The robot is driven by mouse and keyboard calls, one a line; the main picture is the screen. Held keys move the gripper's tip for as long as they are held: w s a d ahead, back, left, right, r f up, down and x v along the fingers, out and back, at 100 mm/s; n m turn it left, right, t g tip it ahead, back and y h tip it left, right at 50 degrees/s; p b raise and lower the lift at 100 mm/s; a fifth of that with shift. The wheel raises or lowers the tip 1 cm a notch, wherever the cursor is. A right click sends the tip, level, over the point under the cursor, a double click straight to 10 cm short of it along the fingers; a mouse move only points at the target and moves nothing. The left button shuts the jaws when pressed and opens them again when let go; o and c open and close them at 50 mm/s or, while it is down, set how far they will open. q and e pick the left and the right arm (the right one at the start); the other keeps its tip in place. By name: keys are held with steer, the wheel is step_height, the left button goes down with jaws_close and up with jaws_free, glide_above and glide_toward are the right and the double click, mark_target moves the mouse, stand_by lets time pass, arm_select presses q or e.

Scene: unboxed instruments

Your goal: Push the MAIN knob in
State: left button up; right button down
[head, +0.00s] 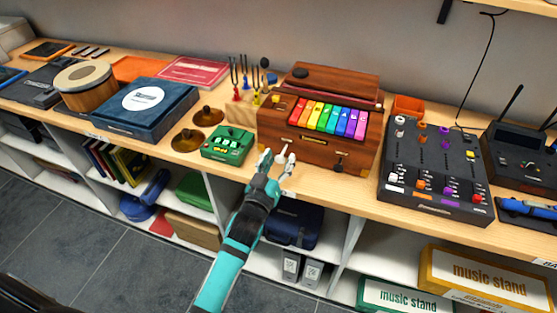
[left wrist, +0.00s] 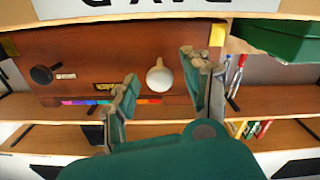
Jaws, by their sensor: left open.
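A brown wooden box (head: 310,148) with rainbow keys stands near the shelf's front edge. A pale round knob (head: 282,158) sticks out of its front face at the left, and a dark knob (head: 339,163) is at the right. The left wrist view, upside down, shows the pale knob (left wrist: 159,78) and the dark knob (left wrist: 42,75) beside a small label. I cannot read which knob is MAIN. My left gripper (head: 278,159) is open in front of the box, its fingers (left wrist: 158,66) on either side of the pale knob without visible contact. My right gripper is not in view.
A green pedal box (head: 226,146) stands just left of the wooden box, with tuning forks (head: 240,80) behind it. A black mixer (head: 433,165) with coloured knobs stands to the right. The counter's front edge runs under my left gripper, above shelves with cases.

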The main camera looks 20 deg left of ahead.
arm_select(q)
jaws_close()
stand_by(0.3)
steer(key=shift+w, duration=1.2)
jaws_free()
